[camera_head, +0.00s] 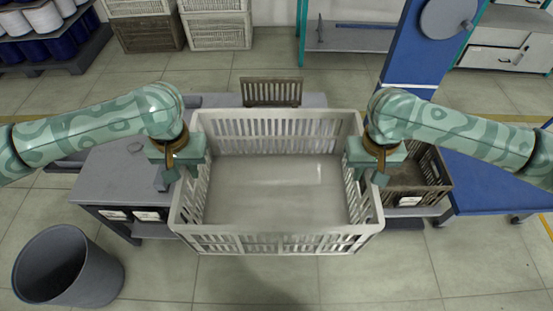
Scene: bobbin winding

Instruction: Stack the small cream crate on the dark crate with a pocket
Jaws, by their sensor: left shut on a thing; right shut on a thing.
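The cream crate (275,243) has slatted walls and is empty. It sits level in the middle of the view, between my two arms, and looks raised above the grey table. My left gripper (175,172) is shut on its left wall, and my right gripper (370,172) is shut on its right wall. A dark brown crate (436,172) stands at the right, partly hidden by my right gripper and the cream crate; a pale card or pocket (409,201) shows on its front. Another dark slatted crate wall (270,92) shows behind the cream crate; the rest is hidden.
The grey table (115,180) shows mostly at the left, with pale labels on its front. A dark bin (68,268) stands at the lower left. A blue bench (490,185) is at the right, below a blue column (420,50). Stacked crates (215,30) stand far back.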

